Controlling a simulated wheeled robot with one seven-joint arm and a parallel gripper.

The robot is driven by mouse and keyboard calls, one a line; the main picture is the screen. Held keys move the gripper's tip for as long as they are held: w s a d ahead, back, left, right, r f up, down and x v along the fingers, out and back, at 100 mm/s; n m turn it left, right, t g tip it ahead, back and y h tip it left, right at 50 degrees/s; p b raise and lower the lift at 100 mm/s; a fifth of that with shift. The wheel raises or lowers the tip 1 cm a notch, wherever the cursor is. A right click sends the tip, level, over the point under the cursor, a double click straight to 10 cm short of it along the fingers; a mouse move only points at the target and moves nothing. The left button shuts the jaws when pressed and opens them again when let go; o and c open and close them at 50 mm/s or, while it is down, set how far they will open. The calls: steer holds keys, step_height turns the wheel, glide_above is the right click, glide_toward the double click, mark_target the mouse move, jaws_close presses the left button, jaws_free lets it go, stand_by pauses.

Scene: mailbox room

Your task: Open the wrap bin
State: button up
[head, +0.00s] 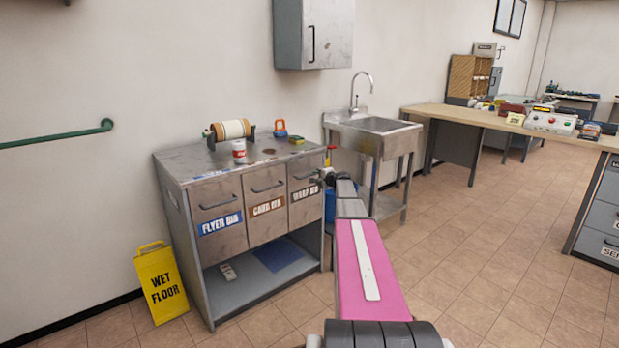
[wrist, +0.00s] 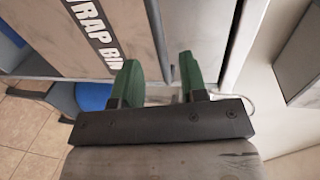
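The wrap bin (head: 304,203) is the right one of three grey bin fronts in a metal cabinet. It looks closed, and its handle is partly hidden by my gripper in the head view. My gripper (head: 322,179) is at the right side of the wrap bin front, near handle height. In the wrist view the bin's label (wrist: 92,28) is at the upper left, turned sideways. My gripper's green fingers (wrist: 160,82) are apart. A long dark bar or edge, perhaps the handle, runs down between them. I cannot tell whether they touch it.
The cabinet top (head: 190,171) holds a roll dispenser (head: 231,130), a cup (head: 239,151) and an orange-and-blue object (head: 280,129). A yellow wet-floor sign (head: 161,283) stands left. A metal sink (head: 375,125) and blue bucket (head: 330,205) are right. The floor in front is clear.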

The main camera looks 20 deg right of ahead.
steer(key=x, duration=0.6)
steer(key=shift+w, duration=0.1)
steer(key=shift+a, duration=0.1)
jaws_close()
steer(key=f+v, duration=0.2)
steer(key=v, duration=1.1)
steer(key=s+f+v, duration=0.1)
steer(key=f+v, duration=0.2)
steer(key=v, duration=1)
steer(key=f+v, duration=0.3)
steer(key=v, duration=1)
steer(key=shift+s+d+f, duration=0.2)
steer(key=shift+s+d, duration=0.15)
steer(key=shift+s, duration=0.35)
jaws_free()
